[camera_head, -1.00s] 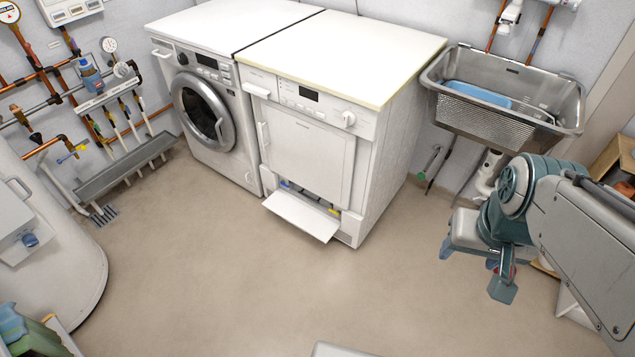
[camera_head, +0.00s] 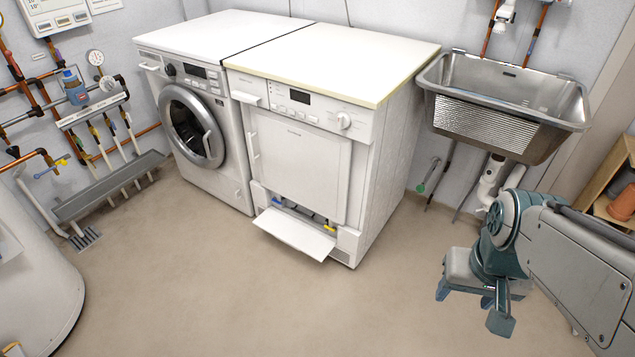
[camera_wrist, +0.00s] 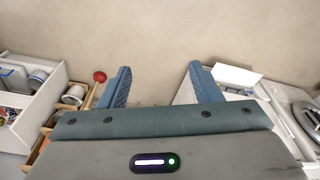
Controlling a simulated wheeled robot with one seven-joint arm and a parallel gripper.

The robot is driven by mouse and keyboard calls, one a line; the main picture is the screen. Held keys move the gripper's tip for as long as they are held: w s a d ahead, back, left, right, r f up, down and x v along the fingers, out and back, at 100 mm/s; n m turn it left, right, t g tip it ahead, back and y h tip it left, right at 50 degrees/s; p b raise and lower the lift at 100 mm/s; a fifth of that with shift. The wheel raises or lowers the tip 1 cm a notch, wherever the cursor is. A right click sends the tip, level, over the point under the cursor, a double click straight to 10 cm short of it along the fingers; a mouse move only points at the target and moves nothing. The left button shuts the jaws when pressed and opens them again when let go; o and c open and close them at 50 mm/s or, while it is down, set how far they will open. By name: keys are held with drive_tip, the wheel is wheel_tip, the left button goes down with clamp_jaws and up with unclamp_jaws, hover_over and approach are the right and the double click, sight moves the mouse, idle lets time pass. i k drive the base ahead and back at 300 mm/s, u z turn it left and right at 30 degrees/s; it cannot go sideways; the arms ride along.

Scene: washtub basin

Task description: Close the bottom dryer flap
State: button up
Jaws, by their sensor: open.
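The white dryer (camera_head: 300,165) stands right of the washing machine. Its bottom flap (camera_head: 295,234) is open, folded down and sticking out low over the floor. Above it is a dark opening with small blue and yellow parts. My gripper (camera_head: 465,297) is at the right in the head view, low over the floor, well apart from the flap. In the wrist view my gripper (camera_wrist: 160,80) is open and empty, its two blue fingers spread. A white panel (camera_wrist: 237,78), apparently the flap, shows beyond the right finger.
The washing machine (camera_head: 190,120) stands left of the dryer. A metal sink (camera_head: 505,105) hangs on the wall at the right, with pipes below. A shelf (camera_wrist: 35,90) with jars and boxes is at the left in the wrist view. The floor before the dryer is clear.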

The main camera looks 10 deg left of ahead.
sight(304, 239)
drive_tip(key=u, duration=0.95)
drive_tip(key=i, duration=1.05)
drive_tip(key=z, duration=0.85)
